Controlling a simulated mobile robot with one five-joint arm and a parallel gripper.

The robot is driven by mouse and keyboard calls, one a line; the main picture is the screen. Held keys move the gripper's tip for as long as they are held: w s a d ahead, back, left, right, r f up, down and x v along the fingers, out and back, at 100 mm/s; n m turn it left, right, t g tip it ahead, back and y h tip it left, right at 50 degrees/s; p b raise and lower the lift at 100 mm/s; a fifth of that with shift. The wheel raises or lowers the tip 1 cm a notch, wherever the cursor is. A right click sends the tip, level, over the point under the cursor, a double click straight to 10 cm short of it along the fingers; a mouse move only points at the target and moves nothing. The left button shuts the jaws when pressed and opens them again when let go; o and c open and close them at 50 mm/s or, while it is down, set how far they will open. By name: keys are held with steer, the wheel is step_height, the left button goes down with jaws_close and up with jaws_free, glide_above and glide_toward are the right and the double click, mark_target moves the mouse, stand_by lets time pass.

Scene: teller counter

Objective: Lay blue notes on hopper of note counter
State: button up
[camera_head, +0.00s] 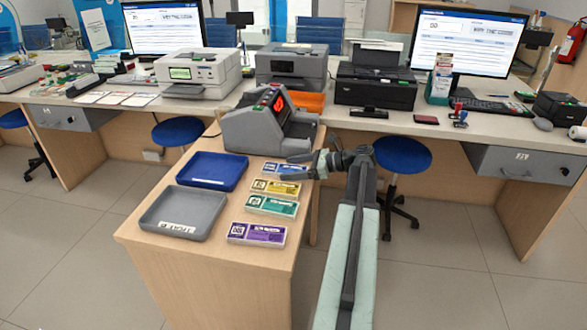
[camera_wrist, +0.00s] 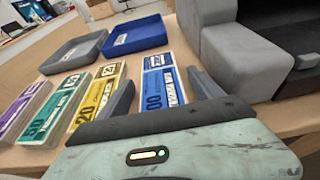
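The blue notes (camera_head: 283,167) lie flat on the wooden side table, at the far end of a row of note bundles; they also show in the wrist view (camera_wrist: 163,84). My gripper (camera_head: 288,167) is open, low over the table. In the wrist view, one finger of my gripper (camera_wrist: 160,80) is on each side of the blue notes, and neither clearly touches them. The grey note counter (camera_head: 258,125), with a red lit display, stands just beyond the notes; in the wrist view it (camera_wrist: 245,60) fills the right side. I cannot clearly make out its hopper.
Yellow (camera_head: 275,187), green (camera_head: 271,205) and purple (camera_head: 257,234) note bundles lie in the row, the yellow one close beside my gripper. A blue tray (camera_head: 213,170) and a grey tray (camera_head: 184,212) sit left. Printers and monitors stand on the long counter (camera_head: 440,130) behind.

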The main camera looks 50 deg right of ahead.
steer(key=shift+r, duration=0.2)
steer(key=p+v, duration=0.4)
steer(key=v, duration=0.8)
